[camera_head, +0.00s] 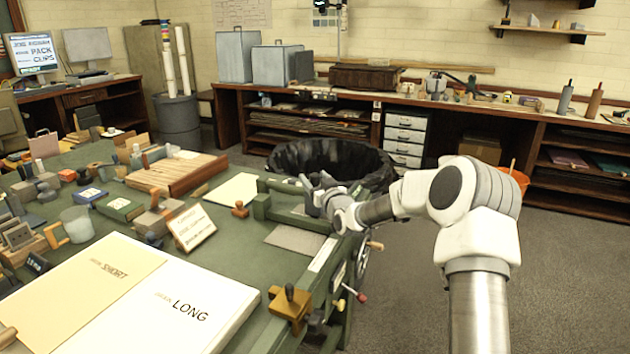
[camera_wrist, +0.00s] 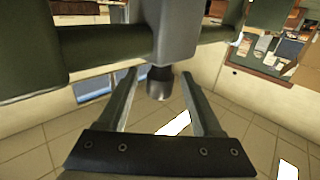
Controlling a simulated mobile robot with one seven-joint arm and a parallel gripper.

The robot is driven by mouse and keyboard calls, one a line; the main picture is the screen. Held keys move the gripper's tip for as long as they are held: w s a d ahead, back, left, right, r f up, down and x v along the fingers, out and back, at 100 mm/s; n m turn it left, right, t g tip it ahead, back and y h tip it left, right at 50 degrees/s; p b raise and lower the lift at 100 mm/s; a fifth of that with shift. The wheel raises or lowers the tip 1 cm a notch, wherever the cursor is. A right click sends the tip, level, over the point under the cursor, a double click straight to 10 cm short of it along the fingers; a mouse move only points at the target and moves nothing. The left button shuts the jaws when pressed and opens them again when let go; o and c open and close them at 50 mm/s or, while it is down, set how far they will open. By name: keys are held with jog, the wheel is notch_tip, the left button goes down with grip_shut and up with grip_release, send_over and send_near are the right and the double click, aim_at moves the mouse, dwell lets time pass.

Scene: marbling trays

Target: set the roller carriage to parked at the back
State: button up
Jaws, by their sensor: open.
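The roller carriage (camera_head: 284,187) is a green bar with end blocks, set across the right part of the green press bed. In the wrist view its green bar (camera_wrist: 105,46) runs across the top, with a grey block (camera_wrist: 168,30) at its middle. A dark knob (camera_wrist: 159,84) sticks out of that block. My gripper (camera_head: 316,192) is at the carriage, and its fingers hide part of it in the head view. In the wrist view my gripper (camera_wrist: 159,76) is open, with one finger on each side of the knob. Gaps show beside the knob.
A pale card sign (camera_head: 192,228) and a small orange-brown stamp (camera_head: 240,209) stand left of the carriage. Large paper sheets (camera_head: 150,300) lie at the front left. A brown block (camera_head: 290,303) sits at the front edge. A black-lined bin (camera_head: 330,160) stands behind.

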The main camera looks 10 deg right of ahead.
grip_shut()
dwell(0.4)
dwell(1.1)
